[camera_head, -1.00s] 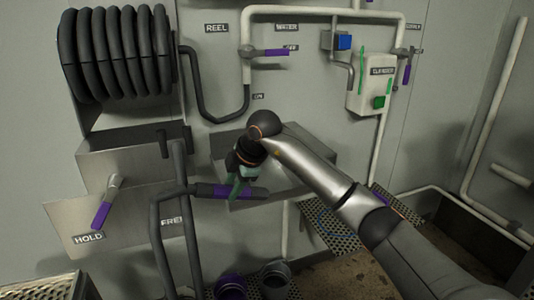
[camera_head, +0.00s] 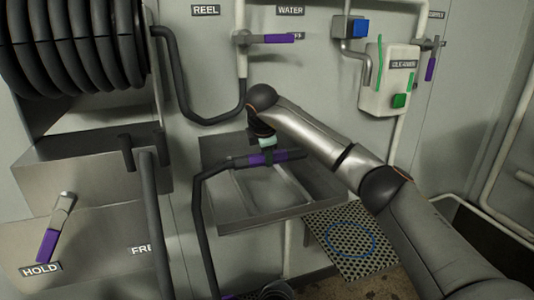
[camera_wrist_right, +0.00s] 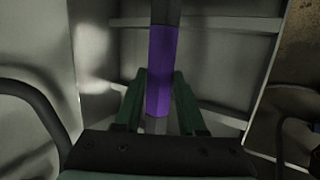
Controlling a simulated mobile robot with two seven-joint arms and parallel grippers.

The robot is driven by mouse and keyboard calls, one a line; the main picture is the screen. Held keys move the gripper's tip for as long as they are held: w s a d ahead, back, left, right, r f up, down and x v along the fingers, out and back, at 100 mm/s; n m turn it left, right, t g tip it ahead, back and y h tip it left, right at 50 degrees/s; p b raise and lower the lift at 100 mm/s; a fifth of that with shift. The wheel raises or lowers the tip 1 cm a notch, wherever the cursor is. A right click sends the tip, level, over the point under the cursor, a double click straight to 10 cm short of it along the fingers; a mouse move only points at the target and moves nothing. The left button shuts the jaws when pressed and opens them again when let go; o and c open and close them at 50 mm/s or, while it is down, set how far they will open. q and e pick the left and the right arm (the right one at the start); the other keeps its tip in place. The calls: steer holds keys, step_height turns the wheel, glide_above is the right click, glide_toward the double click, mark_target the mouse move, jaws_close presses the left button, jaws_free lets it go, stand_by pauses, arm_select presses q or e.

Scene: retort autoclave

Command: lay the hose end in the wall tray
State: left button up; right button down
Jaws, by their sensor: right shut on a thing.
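The hose end has a purple grip band (camera_head: 282,158) and a dark hose (camera_head: 200,215) that hangs down from its left side. My right gripper (camera_head: 268,152) is shut on the purple band; the wrist view shows the band (camera_wrist_right: 161,70) between the green fingers (camera_wrist_right: 156,105). The wall tray (camera_head: 232,216) is a grey metal tray on the wall. The hose end is over the tray, lying roughly sideways across it. I cannot tell whether it touches the tray. My left gripper is out of view.
A hose reel (camera_head: 75,45) with thick black coils is at upper left above a metal box (camera_head: 90,160). A HOLD lever (camera_head: 55,230) is below it. A purple-handled water valve (camera_head: 270,39) and a cleaner box (camera_head: 388,80) are on the wall. A perforated plate (camera_head: 350,240) lies below right.

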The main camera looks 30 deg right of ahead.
steer(key=shift+s+f+b, duration=0.1)
steer(key=shift+f+b, duration=0.35)
steer(key=shift+f, duration=0.2)
step_height(320, 180, down, 3)
steer(key=shift+b, duration=1)
steer(key=shift+f, duration=0.35)
steer(key=shift+f+b, duration=0.3)
steer(key=shift+b, duration=0.15)
steer(key=c, duration=0.6)
jaws_free()
steer(key=shift+o, duration=0.9)
steer(key=shift+f, duration=0.1)
